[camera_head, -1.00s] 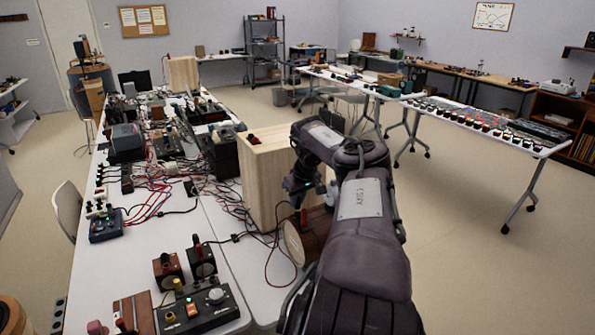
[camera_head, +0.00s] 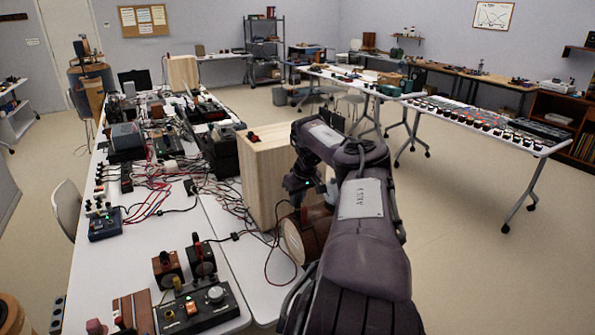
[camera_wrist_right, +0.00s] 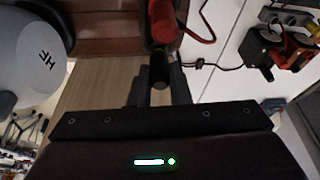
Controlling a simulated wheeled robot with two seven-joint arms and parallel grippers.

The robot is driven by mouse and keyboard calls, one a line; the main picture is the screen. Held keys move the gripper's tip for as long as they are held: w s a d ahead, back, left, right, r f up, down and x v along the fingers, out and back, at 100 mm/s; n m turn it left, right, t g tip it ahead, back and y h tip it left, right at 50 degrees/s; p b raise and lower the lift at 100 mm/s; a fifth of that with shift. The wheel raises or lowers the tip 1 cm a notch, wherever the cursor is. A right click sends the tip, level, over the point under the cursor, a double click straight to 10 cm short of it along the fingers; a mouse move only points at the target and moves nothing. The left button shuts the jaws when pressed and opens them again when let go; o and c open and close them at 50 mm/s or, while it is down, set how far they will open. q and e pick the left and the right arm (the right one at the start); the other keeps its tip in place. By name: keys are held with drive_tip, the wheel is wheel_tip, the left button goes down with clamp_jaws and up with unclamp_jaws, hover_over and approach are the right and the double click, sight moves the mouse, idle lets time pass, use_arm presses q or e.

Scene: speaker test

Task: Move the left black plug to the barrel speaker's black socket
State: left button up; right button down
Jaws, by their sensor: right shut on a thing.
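The barrel speaker (camera_head: 315,228), brown with a pale round front, lies on its side at the table's right edge, partly behind my right arm. My right gripper (camera_head: 303,196) is just above it. In the right wrist view my right gripper (camera_wrist_right: 157,90) is shut on a black plug (camera_wrist_right: 158,72). A red part (camera_wrist_right: 162,22) shows just beyond the plug, against the brown barrel (camera_wrist_right: 105,25); I cannot tell if it joins the plug. The black socket is not clear in either view. My left gripper is not in view.
A tall wooden speaker box (camera_head: 268,178) stands right beside the barrel. Cables, several small boxes and a control box (camera_head: 198,308) crowd the white table (camera_head: 235,265). A red cable (camera_wrist_right: 200,28) loops near the gripper. Open floor lies to the right.

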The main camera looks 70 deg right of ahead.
drive_tip(key=shift+f+b, duration=0.55)
drive_tip(key=shift+f, duration=0.15)
drive_tip(key=c, duration=1.3)
unclamp_jaws()
drive_tip(key=shift+r, duration=0.1)
drive_tip(key=shift+r+p, duration=3.8)
drive_tip(key=shift+p, duration=0.15)
drive_tip(key=shift+f, duration=0.1)
